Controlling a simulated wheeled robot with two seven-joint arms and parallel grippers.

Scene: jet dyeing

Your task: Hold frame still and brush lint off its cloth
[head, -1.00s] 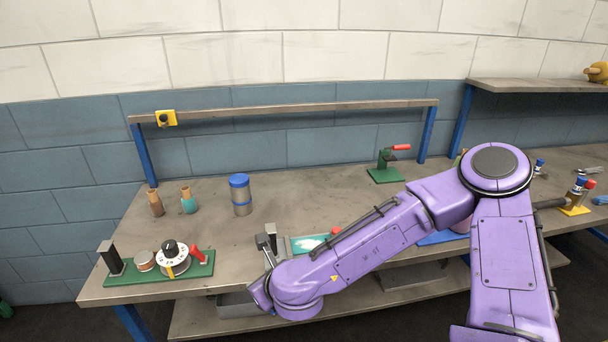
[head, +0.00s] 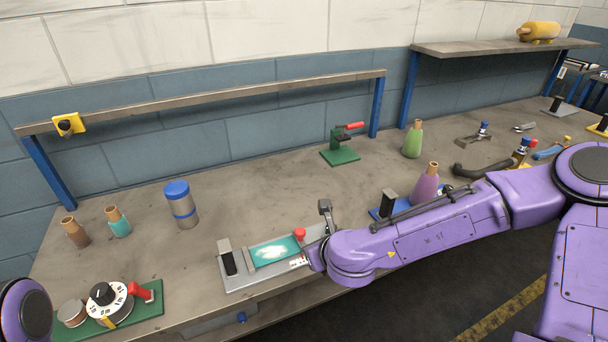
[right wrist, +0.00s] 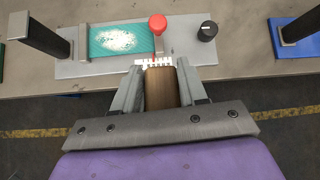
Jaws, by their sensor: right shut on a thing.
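The frame's teal cloth (head: 262,263) carries a large white lint patch, and it also shows in the right wrist view (right wrist: 98,46). It lies flat on a grey plate (head: 236,284), beside a red knob (head: 299,233). My right gripper (right wrist: 161,75) is shut on a brush with a brown wooden handle (right wrist: 161,90) and white bristles (right wrist: 155,63). The bristles are at the front right corner of the cloth; whether they touch it I cannot tell. The head view mostly hides this gripper behind my forearm. My left gripper is out of view; only a purple part of my left arm shows.
A dark upright post (head: 227,258) stands at the plate's left end, and a black knob (right wrist: 207,31) at its right. A green board (head: 145,308) with a dial is at front left. A purple bottle (head: 426,186) stands to the right. The bench behind the plate is clear.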

